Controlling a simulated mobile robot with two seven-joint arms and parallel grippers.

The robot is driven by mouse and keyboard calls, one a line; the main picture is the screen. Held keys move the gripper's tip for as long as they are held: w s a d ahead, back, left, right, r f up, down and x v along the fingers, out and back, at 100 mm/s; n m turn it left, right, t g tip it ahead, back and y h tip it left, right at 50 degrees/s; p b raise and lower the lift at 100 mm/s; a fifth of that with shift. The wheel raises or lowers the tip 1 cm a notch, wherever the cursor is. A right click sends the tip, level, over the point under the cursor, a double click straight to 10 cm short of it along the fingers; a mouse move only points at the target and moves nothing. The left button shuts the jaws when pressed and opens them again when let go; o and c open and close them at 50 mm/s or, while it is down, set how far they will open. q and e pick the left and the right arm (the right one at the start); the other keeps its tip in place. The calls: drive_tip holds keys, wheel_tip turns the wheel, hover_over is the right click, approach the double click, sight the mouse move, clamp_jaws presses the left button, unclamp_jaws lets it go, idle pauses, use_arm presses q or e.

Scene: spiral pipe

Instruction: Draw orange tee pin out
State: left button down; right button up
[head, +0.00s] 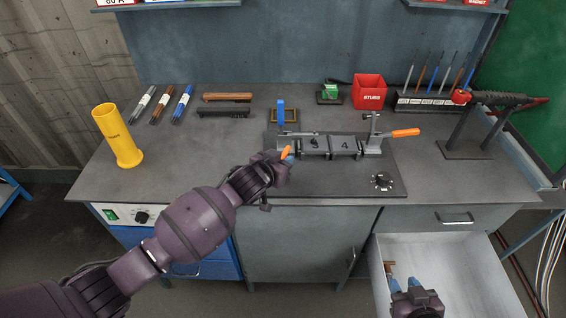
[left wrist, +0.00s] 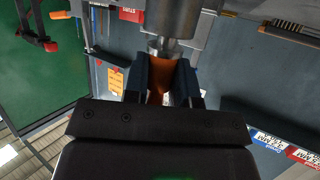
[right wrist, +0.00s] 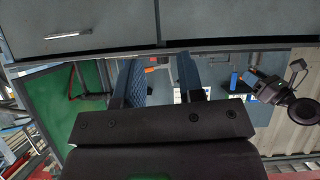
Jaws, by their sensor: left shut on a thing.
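My left gripper (head: 288,157) is at the left end of the metal fixture (head: 330,146) on the bench. It is shut on an orange piece (head: 286,152), which looks like the orange tee pin. In the left wrist view the orange pin (left wrist: 161,82) sits between the blue fingers, right at a round metal cylinder (left wrist: 172,18). Most of the pin is hidden by the fingers and the metal. My right gripper (head: 404,284) is over the open drawer, with its fingers apart and nothing seen between them (right wrist: 167,82).
An orange handle (head: 405,133) sticks out at the fixture's right. The white drawer (head: 470,262) stands open at the lower right, with a small brown piece (head: 390,267) in it. A yellow tube (head: 118,137) stands at left, a red STUBS box (head: 368,92) behind. The bench's left front is clear.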

use_arm(q)
drive_tip(key=shift+w+r, duration=0.1)
drive_tip(key=shift+r, duration=0.55)
drive_tip(key=shift+r+p, duration=0.1)
drive_tip(key=shift+p, duration=0.3)
drive_tip(key=shift+d+r, duration=0.1)
drive_tip(key=shift+r, duration=0.15)
drive_tip(key=shift+r+p, duration=0.35)
drive_tip(key=shift+p, duration=0.3)
drive_tip(key=shift+r+p, duration=0.35)
drive_tip(key=shift+p, duration=0.1)
drive_tip(key=shift+r, duration=0.95)
use_arm(e)
drive_tip(key=shift+s+d+r, duration=0.1)
drive_tip(key=shift+s+r, duration=0.25)
drive_tip(key=shift+r, duration=0.2)
drive_tip(key=shift+s+d+r, duration=0.1)
drive_tip(key=shift+s+r, duration=0.2)
drive_tip(key=shift+r, duration=0.25)
drive_tip(key=shift+w+a+r, duration=0.1)
drive_tip(key=shift+w, duration=0.05)
